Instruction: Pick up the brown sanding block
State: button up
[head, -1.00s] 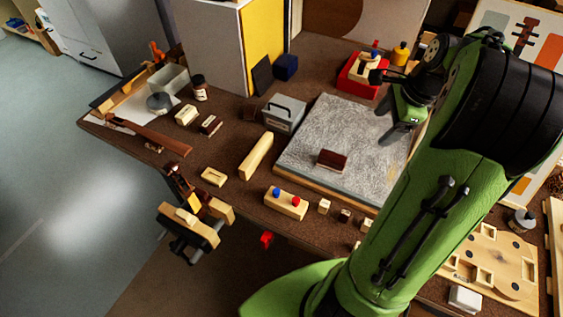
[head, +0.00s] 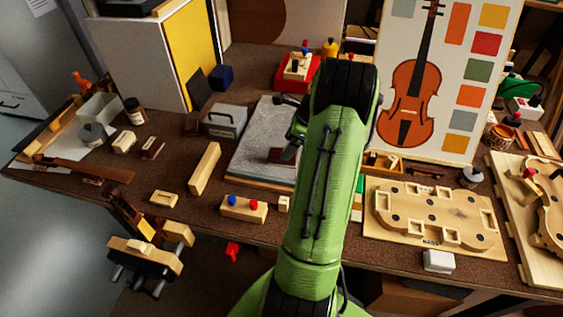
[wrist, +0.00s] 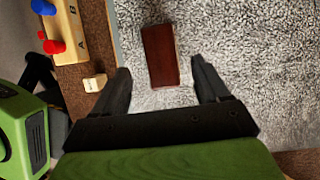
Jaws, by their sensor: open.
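The brown sanding block (wrist: 161,55) lies on the grey fleece-topped board (wrist: 245,35) in the wrist view. It sits just beyond the fingertips, roughly in line with the gap between them. My gripper (wrist: 160,78) is open and empty, with one black finger on each side of that gap. In the head view, part of the brown block (head: 281,155) shows on the grey board (head: 248,140) beside my arm. My arm hides the rest of the board's right side, and the gripper is mostly hidden there.
A wooden block with blue and red knobs (head: 244,208) and a small wooden cube (head: 284,204) stand along the board's front edge. A long pale wooden bar (head: 204,168) lies left of the board. A grey metal box (head: 224,121) stands at its back left.

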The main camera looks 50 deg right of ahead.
jog(key=b+x, duration=0.2)
jog(key=x, duration=0.3)
jog(key=shift+w+d+f+b, duration=0.1)
jog(key=shift+w+f+b, duration=0.05)
jog(key=shift+f+b, duration=0.2)
jog(key=shift+r, duration=0.2)
jog(key=shift+c, duration=0.3)
jog(key=c, duration=1)
